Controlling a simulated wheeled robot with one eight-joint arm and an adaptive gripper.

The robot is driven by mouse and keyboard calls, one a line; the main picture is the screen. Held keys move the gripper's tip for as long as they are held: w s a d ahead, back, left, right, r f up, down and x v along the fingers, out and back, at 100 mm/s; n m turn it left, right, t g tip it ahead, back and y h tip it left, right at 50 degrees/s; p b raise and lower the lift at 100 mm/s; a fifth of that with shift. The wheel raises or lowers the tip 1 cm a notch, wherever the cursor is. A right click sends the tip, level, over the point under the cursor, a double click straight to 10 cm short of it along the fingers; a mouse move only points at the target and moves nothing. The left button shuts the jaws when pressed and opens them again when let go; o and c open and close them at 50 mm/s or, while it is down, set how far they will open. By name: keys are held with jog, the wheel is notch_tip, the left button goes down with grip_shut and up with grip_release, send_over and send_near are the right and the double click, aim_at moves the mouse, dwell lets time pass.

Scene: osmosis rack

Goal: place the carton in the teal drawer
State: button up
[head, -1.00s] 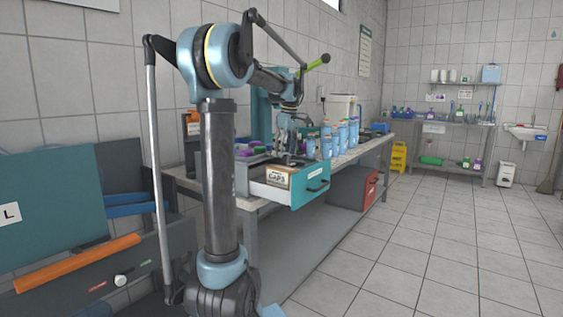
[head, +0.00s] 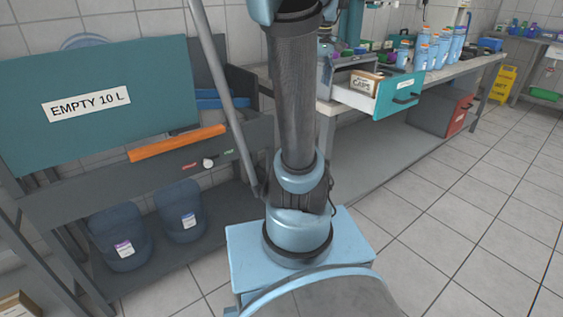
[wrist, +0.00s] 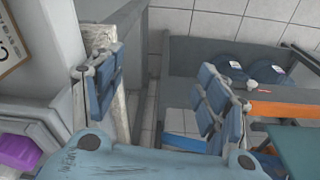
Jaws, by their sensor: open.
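The carton (head: 364,85), brown with a white label reading CAPS, sits inside the pulled-out drawer, behind its teal front (head: 402,94). Part of a pale panel with dark lettering and a brown edge, which looks like the carton (wrist: 12,45), shows at the upper left of the wrist view. My gripper (wrist: 163,95) is open in the wrist view, its blue fingers wide apart with nothing between them. It is to the right of the carton there and apart from it. The head view does not show the gripper.
Blue bottles (head: 430,50) stand on the bench right of the drawer. A red box (head: 455,115) is under it. At left is a rack with an EMPTY 10 L panel (head: 95,105), an orange bar (head: 178,143) and blue jugs (head: 120,240).

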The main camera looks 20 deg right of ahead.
jog(key=s+a+f+m, duration=0.2)
jog(key=s+a+f, duration=1.3)
jog(key=f, duration=0.4)
jog(key=shift+s+a+f+t, duration=0.35)
jog(key=shift+s+a+t, duration=0.05)
jog(key=shift+s, duration=0.45)
jog(key=shift+d, duration=0.1)
